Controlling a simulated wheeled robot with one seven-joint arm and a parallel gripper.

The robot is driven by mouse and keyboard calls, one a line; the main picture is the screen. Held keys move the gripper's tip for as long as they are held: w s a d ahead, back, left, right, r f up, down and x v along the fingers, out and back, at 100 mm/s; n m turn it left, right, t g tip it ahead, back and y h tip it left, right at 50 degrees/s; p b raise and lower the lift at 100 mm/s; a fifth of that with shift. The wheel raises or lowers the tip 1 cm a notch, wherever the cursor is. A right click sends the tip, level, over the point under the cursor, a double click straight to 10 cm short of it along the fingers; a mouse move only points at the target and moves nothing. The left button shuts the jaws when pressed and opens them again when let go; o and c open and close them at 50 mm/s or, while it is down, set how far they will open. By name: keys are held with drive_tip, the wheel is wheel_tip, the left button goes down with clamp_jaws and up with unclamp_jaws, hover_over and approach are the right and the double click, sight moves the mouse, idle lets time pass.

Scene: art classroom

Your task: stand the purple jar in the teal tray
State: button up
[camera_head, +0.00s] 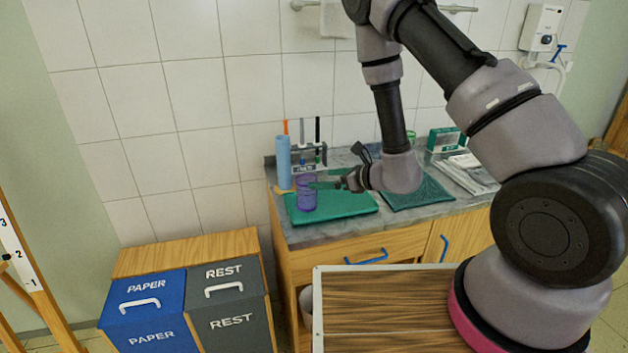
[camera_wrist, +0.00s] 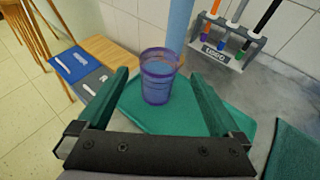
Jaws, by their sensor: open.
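The purple jar (camera_head: 306,194) is see-through and stands upright in the teal tray (camera_head: 345,204), towards its left end. The tray lies on the counter. In the wrist view the jar (camera_wrist: 157,76) is upright and ahead of my gripper, between the lines of its two fingers, with tray surface (camera_wrist: 150,122) around its base. My gripper (camera_wrist: 158,88) is open, its teal fingers apart on either side and not touching the jar. In the head view my gripper (camera_head: 340,182) is to the right of the jar, low over the tray.
A blue cylinder (camera_head: 283,162) stands just behind the jar. A brush rack (camera_head: 309,158) is at the back wall. A dark teal mat (camera_head: 418,192) lies right of the tray. Blue (camera_head: 148,312) and grey (camera_head: 229,308) bins stand left of the counter.

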drive_tip(key=s+r+n+g+y, duration=0.1)
drive_tip(key=s+r+n+g, duration=0.4)
drive_tip(key=r, duration=0.8)
drive_tip(key=s+r+n+g+y, duration=0.1)
drive_tip(key=s+r+n+g, duration=0.2)
drive_tip(key=s+r+n, duration=0.75)
drive_tip(key=s+d+r+n+t+h, duration=0.3)
drive_tip(key=d+r+h, duration=0.2)
drive_tip(key=d, duration=0.5)
drive_tip(key=s+d+r+n+t+h, duration=0.3)
drive_tip(key=d+r+h, duration=0.2)
drive_tip(key=d+r, duration=0.3)
drive_tip(key=d, duration=0.2)
drive_tip(key=shift+d+r+t+h, duration=0.3)
drive_tip(key=shift+d+t+h, duration=0.1)
